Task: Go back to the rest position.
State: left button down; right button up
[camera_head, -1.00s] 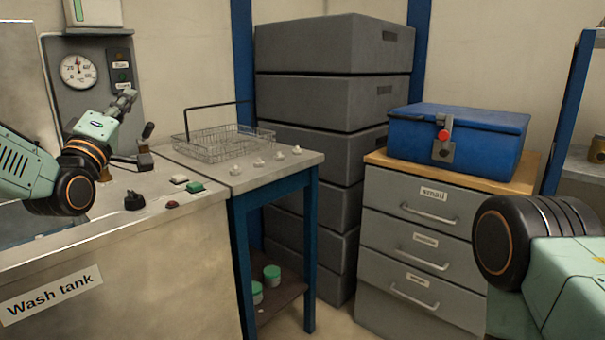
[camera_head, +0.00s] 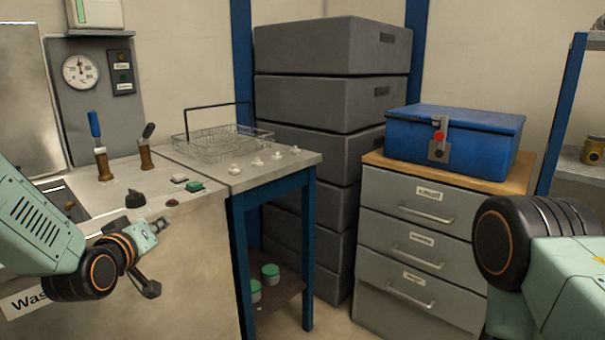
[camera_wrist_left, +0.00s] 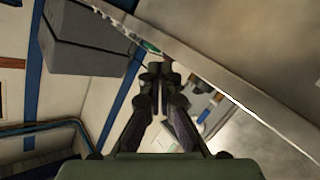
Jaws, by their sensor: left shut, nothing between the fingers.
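My left gripper (camera_head: 150,262) is in front of the wash tank (camera_head: 185,250), below the edge of its top. In the left wrist view its two dark fingers (camera_wrist_left: 158,72) meet at the tips with nothing between them. In the head view the forearm hides part of the tank's label. My right arm shows at the lower right edge of the head view, but its gripper is out of the picture.
Two valve levers (camera_head: 146,155) stand on the tank top beside a black knob and buttons. A bench (camera_head: 240,180) with a wire basket (camera_head: 215,145) stands next to the tank. A drawer cabinet (camera_head: 415,240) carries a blue box (camera_head: 455,140). Grey crates (camera_head: 330,90) are stacked behind.

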pick_arm(q)
jog(key=s+d+f+m+g, duration=0.1)
jog(key=s+f+g, duration=0.2)
jog(key=s+f, duration=0.35)
jog(key=s+d+f+m+g, duration=0.1)
jog(key=s+d+f+g, duration=0.15)
jog(key=f, duration=0.65)
jog(key=s+f+m+g, duration=0.1)
jog(key=s+f+g, duration=0.2)
jog(key=s, duration=0.8)
jog(key=s+d+f+m+g+p, duration=0.1)
jog(key=s+f+g, duration=0.2)
jog(key=s+f, duration=0.5)
jog(key=s+d+f+m+g+p, duration=0.1)
jog(key=s+f+g, duration=0.3)
jog(key=s, duration=1.2)
jog(key=shift+s+d+f, duration=0.2)
jog(key=shift+d+f, duration=0.05)
jog(key=shift+f, duration=0.65)
jog(key=shift+s+a, duration=0.1)
